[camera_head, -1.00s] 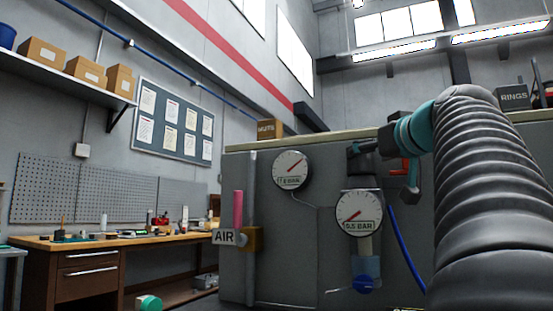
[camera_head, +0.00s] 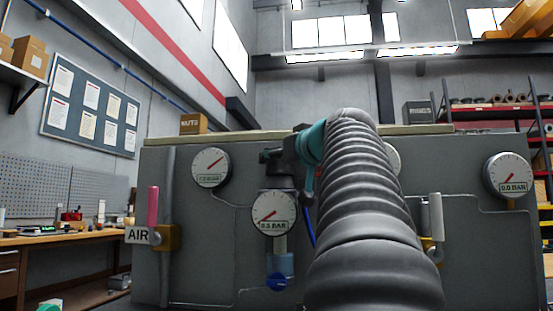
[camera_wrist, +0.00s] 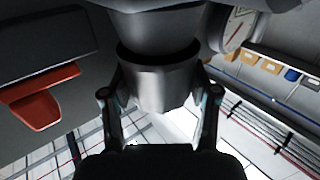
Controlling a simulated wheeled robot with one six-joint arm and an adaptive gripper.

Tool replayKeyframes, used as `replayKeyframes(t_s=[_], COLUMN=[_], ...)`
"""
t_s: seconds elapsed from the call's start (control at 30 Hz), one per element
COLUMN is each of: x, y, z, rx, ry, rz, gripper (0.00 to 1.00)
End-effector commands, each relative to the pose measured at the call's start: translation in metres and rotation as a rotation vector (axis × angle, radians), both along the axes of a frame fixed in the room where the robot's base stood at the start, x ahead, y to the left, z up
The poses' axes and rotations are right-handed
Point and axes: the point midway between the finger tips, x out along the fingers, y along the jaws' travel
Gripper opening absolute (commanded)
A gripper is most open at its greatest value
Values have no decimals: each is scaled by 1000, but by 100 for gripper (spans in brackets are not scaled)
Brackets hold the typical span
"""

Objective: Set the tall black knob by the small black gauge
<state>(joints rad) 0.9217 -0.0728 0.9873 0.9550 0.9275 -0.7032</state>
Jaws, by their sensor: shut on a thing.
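The tall black knob (camera_wrist: 160,85) stands between the fingers of my gripper (camera_wrist: 160,102) in the wrist view, and they are shut on it. In the head view my gripper (camera_head: 272,157) is just above the small gauge (camera_head: 273,212) on the front of the grey cabinet. The knob is mostly hidden by my gripper in the head view. A clear bowl with a blue bottom (camera_head: 279,270) hangs below the gauge.
A gauge reading 0.0 BAR (camera_head: 508,174) and a grey handle (camera_head: 436,215) are at right. A red part (camera_wrist: 40,100) is near my gripper.

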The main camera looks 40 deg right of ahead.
Motion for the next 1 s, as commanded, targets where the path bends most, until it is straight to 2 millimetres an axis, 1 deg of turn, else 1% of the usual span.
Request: replayKeyframes(t_s=[0.37,1.0], x=[0,1], y=[1,2], z=[1,3], rx=[0,-3], ry=[0,-3], rz=[-61,-319], gripper=[25,25])
